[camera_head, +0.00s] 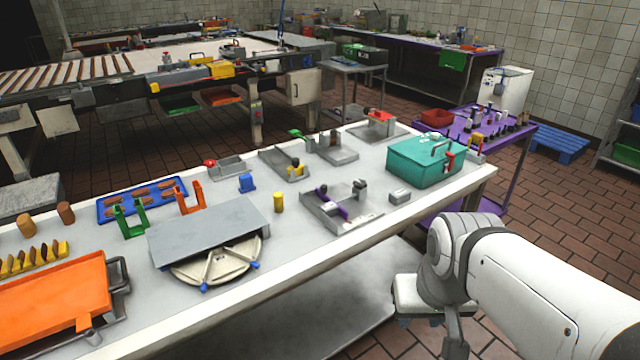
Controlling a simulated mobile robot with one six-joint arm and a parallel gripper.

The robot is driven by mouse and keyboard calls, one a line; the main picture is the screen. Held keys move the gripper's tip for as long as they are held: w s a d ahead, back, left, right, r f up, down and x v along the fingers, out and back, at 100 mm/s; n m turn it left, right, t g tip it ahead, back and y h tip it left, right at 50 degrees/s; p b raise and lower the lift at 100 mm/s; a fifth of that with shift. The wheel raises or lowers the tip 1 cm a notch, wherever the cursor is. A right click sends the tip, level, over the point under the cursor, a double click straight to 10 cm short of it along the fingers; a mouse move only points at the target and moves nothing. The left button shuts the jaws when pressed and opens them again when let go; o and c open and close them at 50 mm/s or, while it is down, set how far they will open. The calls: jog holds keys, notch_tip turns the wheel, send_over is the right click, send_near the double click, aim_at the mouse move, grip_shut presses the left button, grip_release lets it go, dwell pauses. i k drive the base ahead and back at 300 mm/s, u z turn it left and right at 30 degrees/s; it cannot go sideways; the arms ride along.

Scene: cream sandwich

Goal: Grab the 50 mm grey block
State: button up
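A small light-grey block (400,196) lies on the white worktable (350,250), close to its right-hand front edge. It sits in front of the teal toolbox and right of a grey fixture. It looks like the block the task names, but I cannot read its size from here. My white arm (530,285) reaches in from the lower right, off the table's front side. Its joint is well below and to the right of the block. I cannot make out gripper fingers in this view.
The teal toolbox (425,162) stands behind the block. A grey fixture with a purple part (338,208) is to its left, and a yellow cylinder (278,202) is further left. A purple table (480,140) stands beyond the right end. The tabletop around the block is mostly clear.

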aim_at(330, 208)
jog(key=z, duration=0.05)
jog(key=i, duration=1)
jog(key=u, duration=0.05)
